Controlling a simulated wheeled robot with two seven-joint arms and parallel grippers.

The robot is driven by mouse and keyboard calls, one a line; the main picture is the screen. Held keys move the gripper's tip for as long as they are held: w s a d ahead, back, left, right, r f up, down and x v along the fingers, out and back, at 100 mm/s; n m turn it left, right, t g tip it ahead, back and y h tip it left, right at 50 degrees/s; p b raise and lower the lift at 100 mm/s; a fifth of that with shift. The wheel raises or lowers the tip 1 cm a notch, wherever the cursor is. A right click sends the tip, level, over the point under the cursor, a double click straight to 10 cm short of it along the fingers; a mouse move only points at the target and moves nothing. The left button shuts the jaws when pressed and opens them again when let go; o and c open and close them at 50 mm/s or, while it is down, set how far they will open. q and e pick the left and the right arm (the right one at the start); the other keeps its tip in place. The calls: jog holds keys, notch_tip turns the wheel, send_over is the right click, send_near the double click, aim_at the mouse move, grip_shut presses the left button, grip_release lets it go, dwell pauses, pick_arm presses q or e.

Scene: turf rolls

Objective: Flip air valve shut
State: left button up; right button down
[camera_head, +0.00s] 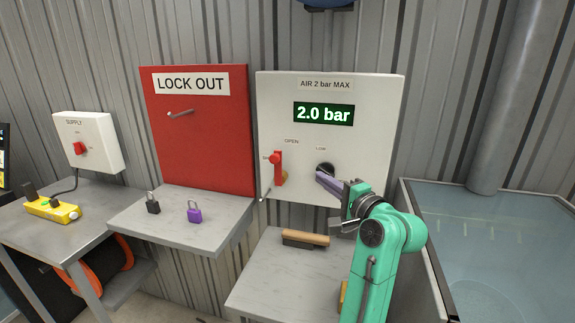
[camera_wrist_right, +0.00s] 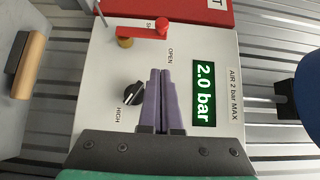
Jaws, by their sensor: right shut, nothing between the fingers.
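The white air panel (camera_head: 375,100) reads "AIR 2 bar MAX", with a green display (camera_head: 323,113) showing 2.0 bar. Its red air valve lever (camera_head: 277,168) stands upright, pointing up toward the OPEN label; a second label beside it is partly hidden. The lever also shows at the top of the right wrist view (camera_wrist_right: 145,28). My right gripper (camera_head: 322,177) is shut and empty, in front of the panel, right of the lever and close to the black pressure knob (camera_head: 325,168). In the right wrist view the knob (camera_wrist_right: 132,95) lies beside the shut fingers (camera_wrist_right: 160,75). My left gripper is not in view.
Left of the panel stands a red LOCK OUT board (camera_head: 205,140), with a black padlock (camera_head: 152,205) and a purple padlock (camera_head: 194,214) on its shelf. A wooden-handled brush (camera_head: 305,239) lies on the shelf below the panel. A water tank (camera_head: 500,230) stands right.

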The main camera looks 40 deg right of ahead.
jog(key=p, duration=0.4)
send_near(280, 159)
jog(key=w+d, duration=0.2)
jog(key=d, duration=0.1)
jog(key=w, duration=0.1)
jog(key=w+a, duration=0.1)
jog(key=w+a+p, duration=0.1)
jog(key=shift+w+r, duration=0.1)
jog(key=shift+w, duration=0.3)
jog(key=shift+d, duration=0.1)
jog(key=shift+d, duration=0.1)
